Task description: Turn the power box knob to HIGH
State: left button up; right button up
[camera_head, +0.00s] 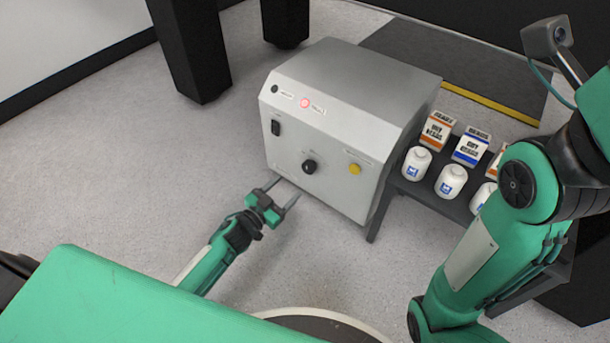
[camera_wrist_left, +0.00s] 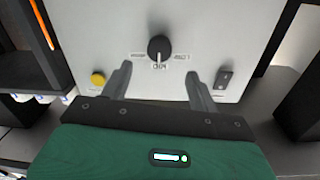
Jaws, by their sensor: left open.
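The power box (camera_head: 350,80) is a light grey cabinet with a sloped front panel. Its black round knob (camera_head: 309,167) sits low in the middle of the front, and it also shows in the left wrist view (camera_wrist_left: 159,48), with a white pointer line and small labels around it that are too small to read surely. My left gripper (camera_head: 283,196) is open and empty, below and in front of the knob, apart from it. In the left wrist view the knob lies ahead, between the lines of the two fingers. My right gripper is out of view; only my right arm shows.
On the panel are a black rocker switch (camera_head: 275,127), a yellow button (camera_head: 355,169) and a lit red lamp (camera_head: 305,103). A dark shelf (camera_head: 437,203) at the right holds white jars (camera_head: 452,180) and boxes (camera_head: 470,147). The floor left of the box is clear.

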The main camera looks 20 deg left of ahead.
aim_at(307, 170)
pick_arm(q)
jog(key=b+x, duration=0.3)
jog(key=x, duration=0.5)
jog(key=shift+w+f+b, duration=0.1)
jog(key=shift+f+b, duration=0.05)
jog(key=shift+b, duration=0.15)
jog(key=shift+w+d, duration=0.2)
jog(key=shift+w, duration=0.25)
jog(key=shift+c, duration=0.7)
jog(key=c, duration=0.8)
